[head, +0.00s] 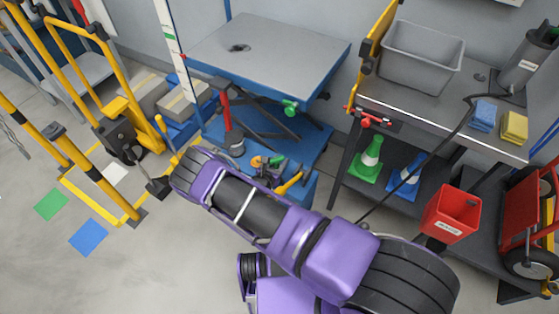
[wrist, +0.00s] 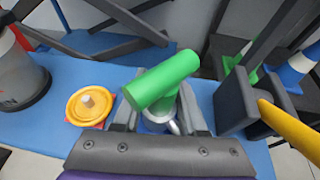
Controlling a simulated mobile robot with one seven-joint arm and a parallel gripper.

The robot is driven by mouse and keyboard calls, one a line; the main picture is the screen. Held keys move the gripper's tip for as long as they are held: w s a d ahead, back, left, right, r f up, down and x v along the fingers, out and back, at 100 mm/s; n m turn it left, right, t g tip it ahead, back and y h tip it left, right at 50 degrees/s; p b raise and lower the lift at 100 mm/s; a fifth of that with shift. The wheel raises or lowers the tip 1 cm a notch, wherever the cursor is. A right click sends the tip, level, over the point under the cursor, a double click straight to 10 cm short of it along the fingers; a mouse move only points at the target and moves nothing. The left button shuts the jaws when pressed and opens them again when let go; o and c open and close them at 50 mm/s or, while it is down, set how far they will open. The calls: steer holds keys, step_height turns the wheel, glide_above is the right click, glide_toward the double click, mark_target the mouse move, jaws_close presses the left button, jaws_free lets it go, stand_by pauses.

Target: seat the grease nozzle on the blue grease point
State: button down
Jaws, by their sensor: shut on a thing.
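My gripper (wrist: 160,125) is at the bottom middle of the wrist view, its dark jaws shut around the lower part of a green-handled piece, apparently the grease nozzle (wrist: 163,80). Its green cylinder lies tilted above the jaws. A grey metal part and a small blue patch show below it between the jaws. The blue patch may be the blue grease point, but the jaws and green cylinder cover most of it, and I cannot tell whether they touch. In the head view the green piece (head: 278,160) shows over the blue base, with my gripper mostly behind my arm.
A black block (wrist: 240,100) with a yellow bar (wrist: 290,125) stands close on the right. A grey container (wrist: 20,80) is far left. A dark hose (head: 420,155) hangs from the bench.

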mark_target(275, 167)
steer(key=c, duration=0.7)
jaws_free()
steer(key=shift+c, duration=0.2)
steer(key=shift+p+v, duration=1.85)
steer(key=shift+v, duration=1.55)
steer(key=shift+p+v, duration=0.85)
steer(key=shift+v, duration=1.25)
steer(key=shift+r, duration=0.15)
